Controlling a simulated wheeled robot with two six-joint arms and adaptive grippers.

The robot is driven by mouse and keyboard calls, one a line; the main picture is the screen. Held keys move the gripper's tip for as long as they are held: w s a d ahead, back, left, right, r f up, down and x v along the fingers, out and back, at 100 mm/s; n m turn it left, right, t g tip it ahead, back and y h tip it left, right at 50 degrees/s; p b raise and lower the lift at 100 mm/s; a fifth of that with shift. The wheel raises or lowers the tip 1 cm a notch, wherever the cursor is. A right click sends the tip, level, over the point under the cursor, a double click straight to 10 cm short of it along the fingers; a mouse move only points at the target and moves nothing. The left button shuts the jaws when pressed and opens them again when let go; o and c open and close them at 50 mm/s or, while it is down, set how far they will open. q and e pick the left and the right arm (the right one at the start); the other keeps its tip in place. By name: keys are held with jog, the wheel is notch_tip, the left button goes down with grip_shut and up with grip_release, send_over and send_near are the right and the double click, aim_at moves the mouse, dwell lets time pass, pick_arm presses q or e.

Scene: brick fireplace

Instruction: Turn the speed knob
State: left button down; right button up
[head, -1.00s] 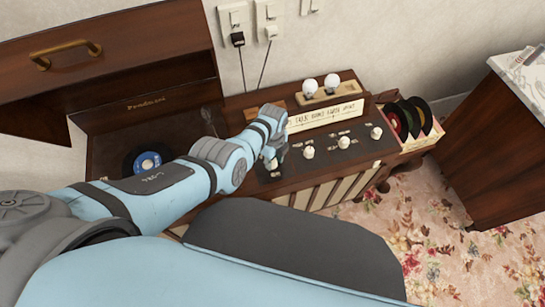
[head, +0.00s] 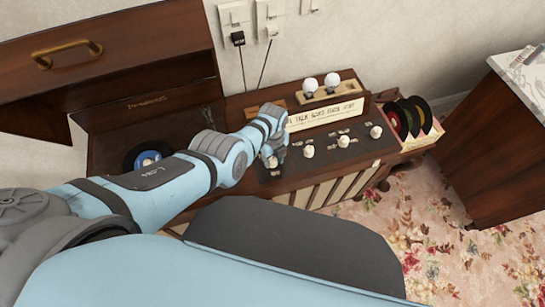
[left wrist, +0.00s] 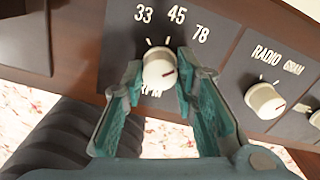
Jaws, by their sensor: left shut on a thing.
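The speed knob (left wrist: 157,70) is a round cream knob with a red pointer mark, on a dark panel printed 33, 45 and 78 above it and RPM below. Its red mark sits on the right side, towards the 78 side. My left gripper (left wrist: 160,64) has its two teal fingers on either side of the knob and is shut on it. In the head view my left gripper (head: 271,157) is at the left end of the console's knob row and largely hides the knob. My right gripper is not in view.
A radio/gram knob (left wrist: 265,100) is just right of my fingers. More cream knobs (head: 343,142) continue along the console. Two bulbs (head: 321,86) stand behind the lit dial (head: 325,113). Records (head: 405,118) stand at the right. A turntable lid (head: 105,50) is raised at the left.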

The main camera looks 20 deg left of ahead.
aim_at(273, 159)
pick_arm(q)
jog(key=c, duration=1.3)
grip_release()
jog(key=shift+r, duration=0.1)
jog(key=shift+w+d+r, duration=0.1)
jog(key=shift+w+r, duration=0.05)
jog(key=shift+r, duration=0.4)
notch_tip(273, 159, up, 11)
jog(key=shift+f, duration=0.1)
